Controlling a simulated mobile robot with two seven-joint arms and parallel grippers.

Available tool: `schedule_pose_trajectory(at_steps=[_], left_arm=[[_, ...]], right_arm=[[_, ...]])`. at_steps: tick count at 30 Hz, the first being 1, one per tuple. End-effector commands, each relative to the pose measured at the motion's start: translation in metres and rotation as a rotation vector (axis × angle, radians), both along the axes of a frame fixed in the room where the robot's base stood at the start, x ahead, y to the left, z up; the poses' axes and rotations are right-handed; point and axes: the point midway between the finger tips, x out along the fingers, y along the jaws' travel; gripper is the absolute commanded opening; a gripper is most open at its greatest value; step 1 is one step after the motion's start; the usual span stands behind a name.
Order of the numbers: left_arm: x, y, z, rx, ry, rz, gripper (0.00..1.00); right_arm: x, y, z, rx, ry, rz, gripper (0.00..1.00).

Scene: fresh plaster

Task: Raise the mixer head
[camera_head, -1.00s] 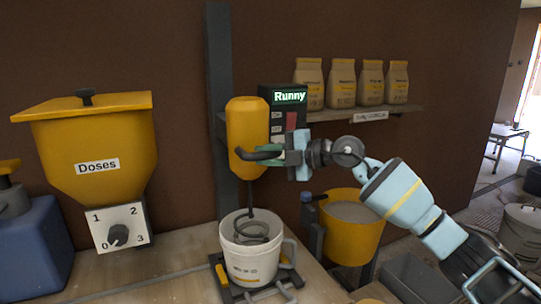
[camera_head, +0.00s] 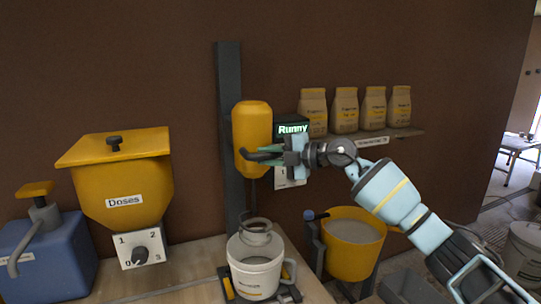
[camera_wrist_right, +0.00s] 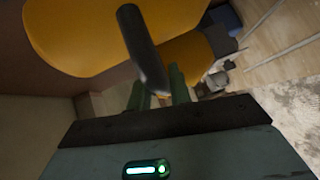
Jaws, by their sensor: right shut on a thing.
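The yellow mixer head (camera_head: 252,122) sits on a dark upright post (camera_head: 230,75), with its wire whisk (camera_head: 257,228) hanging below. The whisk's upper part shows above the rim of the white bucket (camera_head: 256,279); its lower end is hidden in the bucket. My right gripper (camera_head: 277,154) is shut on the dark handle (camera_head: 256,156) at the head's side. In the right wrist view the handle (camera_wrist_right: 144,50) runs down toward my greenish fingers (camera_wrist_right: 158,97), below the yellow head (camera_wrist_right: 75,40). My left gripper is not in view.
A display reading "Runny" (camera_head: 293,128) stands behind my gripper. A yellow "Doses" hopper (camera_head: 115,180) with a dial is at the left, beside a blue container (camera_head: 50,255). A yellow tub (camera_head: 352,262) stands right of the bucket. Several bags stand on the shelf (camera_head: 405,133).

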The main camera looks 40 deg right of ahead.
Motion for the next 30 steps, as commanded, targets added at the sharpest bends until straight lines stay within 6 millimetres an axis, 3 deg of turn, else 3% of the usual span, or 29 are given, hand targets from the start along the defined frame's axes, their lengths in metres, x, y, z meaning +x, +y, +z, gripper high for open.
schedule_pose_trajectory(at_steps=[1,8,9,14,23,30], left_arm=[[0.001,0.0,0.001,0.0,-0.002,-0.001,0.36],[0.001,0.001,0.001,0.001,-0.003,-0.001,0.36],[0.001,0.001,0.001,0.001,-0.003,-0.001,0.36],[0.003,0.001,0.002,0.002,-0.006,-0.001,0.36],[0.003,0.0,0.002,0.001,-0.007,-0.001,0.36],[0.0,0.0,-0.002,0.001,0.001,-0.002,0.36]], right_arm=[[0.0,-0.002,0.008,0.003,-0.015,-0.004,0.0],[-0.001,-0.002,0.01,0.004,-0.019,-0.005,0.0],[-0.001,-0.002,0.01,0.004,-0.021,-0.005,0.22],[-0.001,-0.002,0.009,0.003,-0.018,-0.003,0.41],[-0.002,-0.002,0.005,0.001,-0.011,-0.003,0.41],[-0.024,-0.016,0.007,-0.004,-0.009,-0.004,0.41]])
